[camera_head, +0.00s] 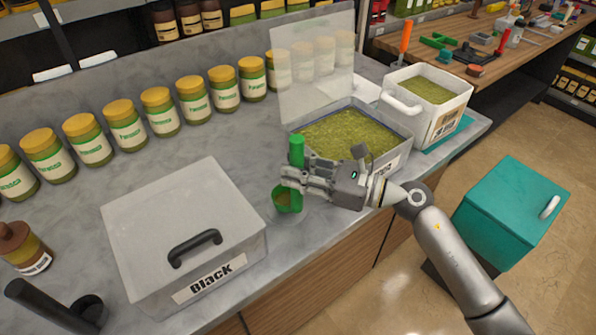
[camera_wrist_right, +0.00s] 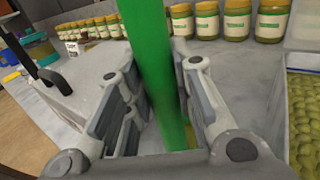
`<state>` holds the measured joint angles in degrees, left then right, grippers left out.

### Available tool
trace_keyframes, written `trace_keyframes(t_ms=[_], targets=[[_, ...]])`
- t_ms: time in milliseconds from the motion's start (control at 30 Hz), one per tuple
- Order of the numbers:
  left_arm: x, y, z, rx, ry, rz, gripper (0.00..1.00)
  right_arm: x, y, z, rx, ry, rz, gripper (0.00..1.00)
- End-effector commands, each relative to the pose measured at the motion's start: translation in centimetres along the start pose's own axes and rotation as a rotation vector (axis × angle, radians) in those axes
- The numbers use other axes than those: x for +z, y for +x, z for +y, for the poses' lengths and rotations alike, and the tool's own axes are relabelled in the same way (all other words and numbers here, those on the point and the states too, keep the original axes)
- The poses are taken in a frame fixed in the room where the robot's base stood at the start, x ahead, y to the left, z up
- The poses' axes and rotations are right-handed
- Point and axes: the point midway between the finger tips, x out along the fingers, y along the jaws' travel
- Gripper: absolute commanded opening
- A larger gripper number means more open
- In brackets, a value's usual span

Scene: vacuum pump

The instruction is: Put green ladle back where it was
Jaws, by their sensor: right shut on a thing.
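The green ladle (camera_head: 290,201) stands upright in my right gripper (camera_head: 297,178), its cup down at or just above the counter. Its cup seems to have some contents. In the right wrist view the green handle (camera_wrist_right: 155,60) runs between the fingers of my right gripper (camera_wrist_right: 160,115), which are shut on it. An open bin of green granules (camera_head: 350,135), with its clear lid raised, stands just behind and right of the gripper. A black ladle (camera_head: 55,308) lies at the front left of the counter. My left gripper is not in view.
A closed box labelled Black (camera_head: 180,225) stands left of the ladle. A row of yellow-lidded jars (camera_head: 125,125) lines the back. A white handled container (camera_head: 445,110) holds more granules at right. Bare counter (camera_head: 245,130) lies between the jars and the open bin.

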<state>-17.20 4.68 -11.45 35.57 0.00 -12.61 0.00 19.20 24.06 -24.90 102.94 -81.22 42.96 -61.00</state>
Motion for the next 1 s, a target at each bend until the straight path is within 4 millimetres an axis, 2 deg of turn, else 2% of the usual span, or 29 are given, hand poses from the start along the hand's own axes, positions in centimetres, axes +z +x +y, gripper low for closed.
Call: trace_keyframes(t_ms=[167,533,567,700,733,1000], targets=[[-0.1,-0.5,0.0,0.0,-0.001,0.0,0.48,-1.2,0.0,0.0,0.001,0.001,-0.002,0.0],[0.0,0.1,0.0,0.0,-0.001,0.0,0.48,-1.8,0.0,0.0,0.001,-0.001,-0.001,0.0],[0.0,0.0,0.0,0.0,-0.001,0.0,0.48,-1.8,0.0,0.0,0.001,-0.001,-0.001,0.24],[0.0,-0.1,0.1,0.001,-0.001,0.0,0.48,-1.6,0.0,0.0,0.001,-0.001,-0.001,0.42],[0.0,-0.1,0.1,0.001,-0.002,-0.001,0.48,-1.6,0.0,0.0,0.001,-0.001,-0.001,0.45],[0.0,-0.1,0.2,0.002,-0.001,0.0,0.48,-1.6,0.0,0.0,0.001,-0.001,-0.001,0.45]])
